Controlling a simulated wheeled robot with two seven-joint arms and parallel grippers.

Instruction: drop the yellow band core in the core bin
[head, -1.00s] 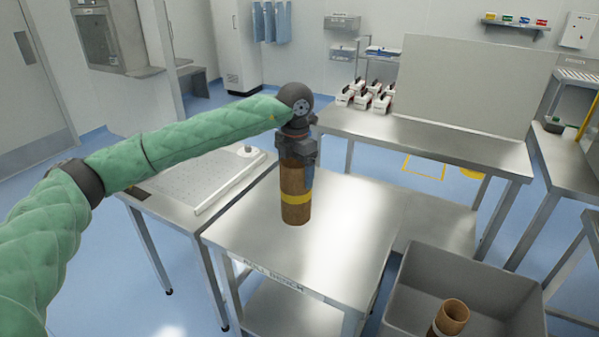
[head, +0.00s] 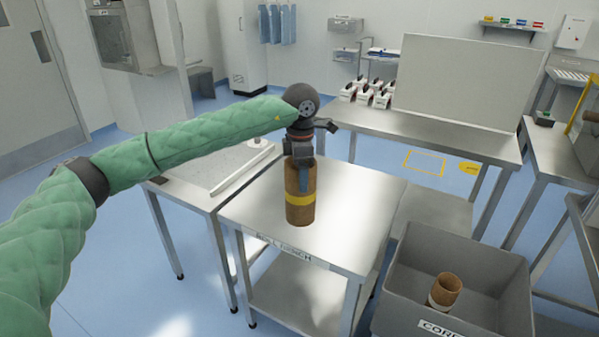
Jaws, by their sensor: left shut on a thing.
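The yellow band core (head: 300,181) is a brown tube with a yellow stripe around its lower part, and it hangs upright over the roll bench. My left gripper (head: 303,165) comes down from above and is shut on its upper end; the gripper and wrist hide part of the top. The core bin (head: 402,307) is a grey open box with a "CORE" label on its front, at the lower right. Another brown core (head: 446,289) with a pale band stands inside it. My right gripper is not in view.
The steel roll bench (head: 356,215) is under the held core, with clear top space on its right. A perforated table (head: 195,180) adjoins it on the left.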

